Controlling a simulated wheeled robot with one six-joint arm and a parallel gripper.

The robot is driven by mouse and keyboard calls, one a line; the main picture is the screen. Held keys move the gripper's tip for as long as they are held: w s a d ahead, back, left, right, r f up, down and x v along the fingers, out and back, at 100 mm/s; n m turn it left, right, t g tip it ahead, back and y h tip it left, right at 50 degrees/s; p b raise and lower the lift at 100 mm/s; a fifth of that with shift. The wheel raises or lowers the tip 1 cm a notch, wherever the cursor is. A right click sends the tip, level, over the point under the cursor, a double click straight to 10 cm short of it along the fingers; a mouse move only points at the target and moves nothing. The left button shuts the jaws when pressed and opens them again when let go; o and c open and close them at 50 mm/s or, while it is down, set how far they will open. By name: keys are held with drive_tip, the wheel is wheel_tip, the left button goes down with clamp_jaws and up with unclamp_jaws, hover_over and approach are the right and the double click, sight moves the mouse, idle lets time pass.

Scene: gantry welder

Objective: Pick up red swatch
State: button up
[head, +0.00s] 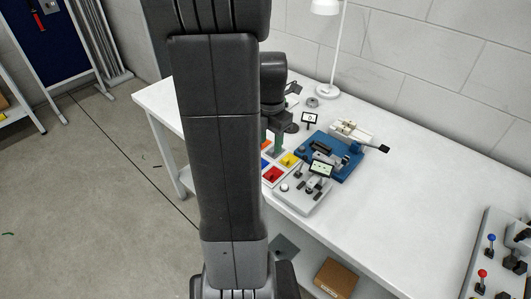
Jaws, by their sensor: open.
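The red swatch (272,174) lies in a white tray (279,169) on the white table, just right of my arm, which hides part of the tray's left side. A yellow swatch (289,159) sits behind it to the right, and a blue one (264,163) and an orange one (266,145) show partly at the arm's edge. My gripper (275,145) is open and small in view, over the back part of the tray, behind the red swatch and apart from it. Its fingers are partly hidden.
A lamp (327,8) stands at the back. A joystick panel (497,255) is at far right. The table's middle is clear.

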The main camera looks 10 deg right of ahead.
approach(274, 173)
drive_tip(key=shift+s+a+f+n, duration=0.15)
drive_tip(key=shift+s+a+f, duration=0.15)
drive_tip(key=shift+a, duration=0.15)
drive_tip(key=shift+s+a+f+n, duration=0.15)
drive_tip(key=shift+s+a+f, duration=0.1)
drive_tip(key=shift+a, duration=0.2)
drive_tip(key=shift+s+f+p, duration=0.15)
drive_tip(key=shift+f+p, duration=0.45)
drive_tip(key=shift+f, duration=2.15)
clamp_jaws()
